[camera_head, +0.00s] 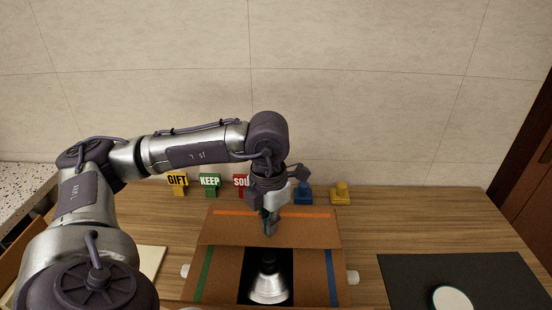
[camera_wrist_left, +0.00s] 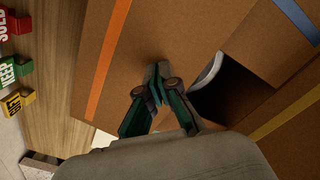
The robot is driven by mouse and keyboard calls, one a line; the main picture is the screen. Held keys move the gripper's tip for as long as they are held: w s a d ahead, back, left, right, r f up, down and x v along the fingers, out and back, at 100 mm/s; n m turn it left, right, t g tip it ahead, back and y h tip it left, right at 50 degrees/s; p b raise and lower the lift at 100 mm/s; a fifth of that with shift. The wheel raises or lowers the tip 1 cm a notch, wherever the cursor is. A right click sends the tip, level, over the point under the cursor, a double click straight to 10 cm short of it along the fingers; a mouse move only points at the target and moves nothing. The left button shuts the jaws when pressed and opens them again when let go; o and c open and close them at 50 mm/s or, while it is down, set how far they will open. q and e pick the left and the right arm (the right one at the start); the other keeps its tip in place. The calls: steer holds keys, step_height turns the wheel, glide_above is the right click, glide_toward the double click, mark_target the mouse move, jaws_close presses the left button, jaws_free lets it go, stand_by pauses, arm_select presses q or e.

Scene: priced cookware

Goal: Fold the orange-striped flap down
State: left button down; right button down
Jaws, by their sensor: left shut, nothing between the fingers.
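A brown cardboard box holds a silver and black item (camera_head: 268,286) in its opening. The orange-striped flap (camera_head: 225,232) is at the back of the box, with its orange stripe along the far edge. It also shows in the wrist view (camera_wrist_left: 165,35); its exact tilt is hard to tell. My left gripper (camera_head: 268,228) is shut and empty, fingers pointing down in front of this flap's middle. Its fingertips (camera_wrist_left: 158,85) appear close to the flap; I cannot tell whether they touch. My right gripper is not in view.
A green-striped flap (camera_head: 220,270) and a blue-striped flap (camera_head: 318,275) flank the box opening. GIFT (camera_head: 177,180) and KEEP (camera_head: 209,182) signs, plus blue (camera_head: 303,194) and yellow (camera_head: 340,193) pieces, stand behind. A black mat (camera_head: 420,270) with a round item lies right.

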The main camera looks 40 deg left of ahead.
arm_select(q)
steer(key=shift+s+d+f+b, duration=0.15)
steer(key=shift+f+b, duration=0.25)
steer(key=shift+f, duration=0.35)
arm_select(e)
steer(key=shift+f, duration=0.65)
arm_select(q)
steer(key=shift+r, duration=0.15)
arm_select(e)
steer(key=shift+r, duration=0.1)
